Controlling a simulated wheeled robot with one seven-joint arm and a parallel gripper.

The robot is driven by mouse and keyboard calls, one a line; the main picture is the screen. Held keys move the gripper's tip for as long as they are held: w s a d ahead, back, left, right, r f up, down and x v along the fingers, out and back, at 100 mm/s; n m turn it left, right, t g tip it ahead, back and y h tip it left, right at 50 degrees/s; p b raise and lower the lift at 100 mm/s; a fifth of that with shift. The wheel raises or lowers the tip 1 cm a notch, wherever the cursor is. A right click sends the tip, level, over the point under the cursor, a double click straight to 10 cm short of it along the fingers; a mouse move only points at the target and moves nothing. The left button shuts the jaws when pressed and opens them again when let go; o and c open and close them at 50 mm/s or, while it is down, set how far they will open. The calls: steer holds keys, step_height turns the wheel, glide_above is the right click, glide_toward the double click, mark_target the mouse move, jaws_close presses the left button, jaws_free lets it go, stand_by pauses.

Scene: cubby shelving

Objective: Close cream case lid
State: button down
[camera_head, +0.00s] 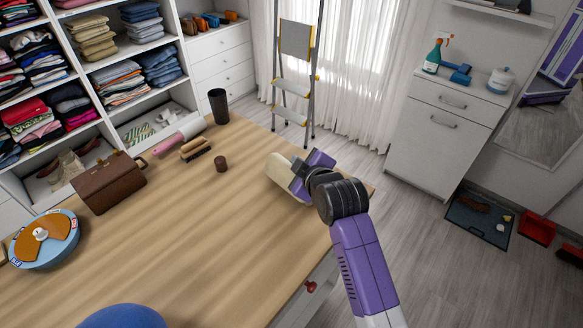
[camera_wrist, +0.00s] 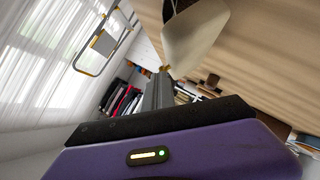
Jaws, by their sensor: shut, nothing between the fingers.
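The cream case (camera_head: 279,167) sits near the right edge of the wooden table, partly hidden behind my gripper (camera_head: 299,184). In the wrist view, a cream rounded panel of the case (camera_wrist: 196,42) stands just beyond my fingertips (camera_wrist: 164,72), with a dark area (camera_wrist: 178,8) beside it. My gripper is shut and empty, close against the case. I cannot tell whether they touch. How far open the lid is cannot be made out clearly.
The wooden table (camera_head: 190,225) also carries a brown bag (camera_head: 108,183), a round blue-and-orange box (camera_head: 45,240), brushes (camera_head: 195,149), a small brown cylinder (camera_head: 221,163) and a black cup (camera_head: 218,105). Its middle is clear. A stepladder (camera_head: 293,87) stands behind; a white cabinet (camera_head: 443,130) is at right.

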steer(key=shift+w+d+m+g, duration=0.3)
steer(key=shift+w+d, duration=0.1)
steer(key=shift+w, duration=0.05)
steer(key=w+d+f+m+g+y+b, duration=0.3)
steer(key=w+f+b, duration=0.1)
steer(key=b, duration=0.1)
steer(key=shift+d+m+g, duration=0.3)
steer(key=shift+d, duration=0.1)
steer(key=b, duration=0.1)
steer(key=f+m+g+y+b, duration=0.1)
steer(key=b, duration=0.1)
steer(key=shift+w+d+f, duration=0.25)
steer(key=shift+w+d, duration=0.15)
steer(key=shift+w+d+f+b, duration=0.2)
steer(key=shift+f+b, duration=0.2)
steer(key=shift+b, duration=0.35)
